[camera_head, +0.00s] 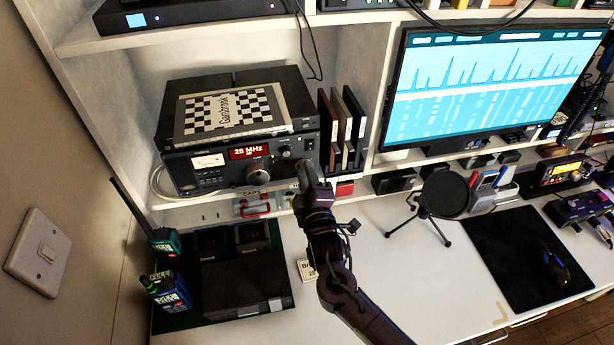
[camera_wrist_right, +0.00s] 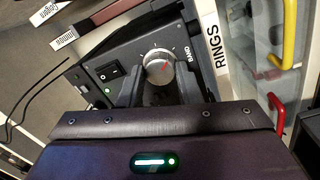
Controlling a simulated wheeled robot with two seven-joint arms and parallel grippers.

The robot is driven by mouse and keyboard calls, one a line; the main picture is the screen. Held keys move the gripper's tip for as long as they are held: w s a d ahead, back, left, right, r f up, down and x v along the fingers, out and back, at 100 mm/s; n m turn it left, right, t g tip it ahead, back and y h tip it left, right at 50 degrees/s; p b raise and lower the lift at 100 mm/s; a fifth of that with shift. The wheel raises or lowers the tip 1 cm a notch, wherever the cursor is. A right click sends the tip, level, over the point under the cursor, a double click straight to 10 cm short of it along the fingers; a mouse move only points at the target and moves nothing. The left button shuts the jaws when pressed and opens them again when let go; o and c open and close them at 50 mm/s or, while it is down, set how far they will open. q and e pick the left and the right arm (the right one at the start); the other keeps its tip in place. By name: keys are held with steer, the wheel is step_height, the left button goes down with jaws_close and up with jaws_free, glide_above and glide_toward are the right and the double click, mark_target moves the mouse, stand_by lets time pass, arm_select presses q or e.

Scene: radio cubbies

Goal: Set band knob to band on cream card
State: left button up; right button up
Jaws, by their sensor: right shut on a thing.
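The radio (camera_head: 205,172) stands on the shelf at left, its red display (camera_head: 249,152) reading 28 MHz. My right gripper (camera_head: 304,180) is at the lower right of its front and hides the band knob in the head view. In the wrist view the silver band knob (camera_wrist_right: 158,68), with a red mark and "BAND" beside it, sits between the two fingers of my right gripper (camera_wrist_right: 160,88), which is shut on it. A cream card (camera_head: 307,271) lies on the desk, partly hidden by my right arm; its text cannot be read fully. My left gripper is not in view.
A rocker switch (camera_wrist_right: 108,72) and green light are beside the knob. Books (camera_head: 343,130) stand right of the radio. Two handheld radios, one blue (camera_head: 168,291), stand at lower left. A small tripod (camera_head: 424,220) stands on the desk.

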steer(key=shift+m, duration=0.6)
steer(key=o, duration=1)
steer(key=shift+s, duration=0.1)
steer(key=s, duration=0.2)
steer(key=s+d, duration=0.1)
steer(key=s, duration=0.2)
steer(key=s+b, duration=0.1)
steer(key=s, duration=0.1)
steer(key=shift+s+d+f, duration=0.15)
steer(key=shift+s+f, duration=0.05)
steer(key=shift+s, duration=0.05)
